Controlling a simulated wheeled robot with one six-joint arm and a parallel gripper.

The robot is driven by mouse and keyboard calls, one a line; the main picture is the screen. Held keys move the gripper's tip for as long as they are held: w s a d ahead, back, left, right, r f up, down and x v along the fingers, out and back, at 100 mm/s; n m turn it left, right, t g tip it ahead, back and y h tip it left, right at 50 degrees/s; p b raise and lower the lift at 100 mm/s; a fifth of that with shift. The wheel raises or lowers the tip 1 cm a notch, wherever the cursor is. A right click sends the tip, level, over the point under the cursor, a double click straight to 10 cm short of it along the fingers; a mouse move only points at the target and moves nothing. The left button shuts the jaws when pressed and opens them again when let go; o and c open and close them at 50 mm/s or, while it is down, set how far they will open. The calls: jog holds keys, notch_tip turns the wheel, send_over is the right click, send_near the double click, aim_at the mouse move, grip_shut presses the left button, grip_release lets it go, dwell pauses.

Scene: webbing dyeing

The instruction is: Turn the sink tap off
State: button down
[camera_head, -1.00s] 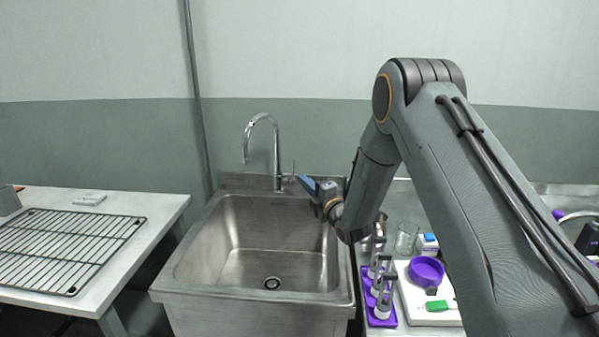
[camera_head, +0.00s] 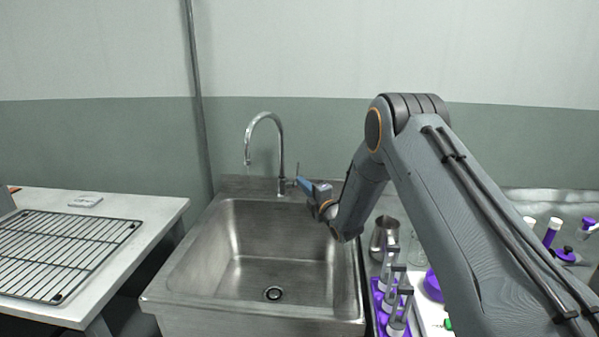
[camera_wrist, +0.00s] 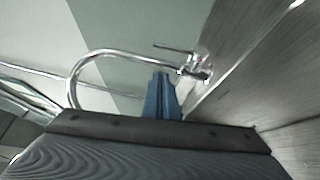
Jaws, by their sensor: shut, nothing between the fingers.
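The sink tap (camera_head: 281,150) is a chrome gooseneck at the back edge of the steel sink (camera_head: 190,290), with its spout over the basin. It also shows in the wrist view (camera_wrist: 105,54). Its small lever (camera_wrist: 172,48) sticks out from the side of the tap's base; in the head view the lever (camera_head: 297,170) stands upright just right of the neck. My gripper (camera_head: 301,182) is shut and empty, its blue fingers pointing at the tap base beside the lever. In the wrist view the fingertips (camera_wrist: 161,76) appear just below the lever; I cannot tell whether they touch. I cannot make out any water stream.
A white table with a wire rack (camera_head: 65,250) stands at the left. Right of the sink are a metal jug (camera_head: 383,236), a glass beaker (camera_head: 417,250) and a purple rack (camera_head: 381,308) with bottles, close under my arm. The basin is empty.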

jog(key=w+a+p, duration=0.1)
jog(key=w+p, duration=0.1)
jog(key=w, duration=0.5)
jog(key=shift+w+a+r, duration=0.25)
jog(key=shift+a+r, duration=0.05)
jog(key=shift+r, duration=0.15)
jog(key=shift+d, duration=0.1)
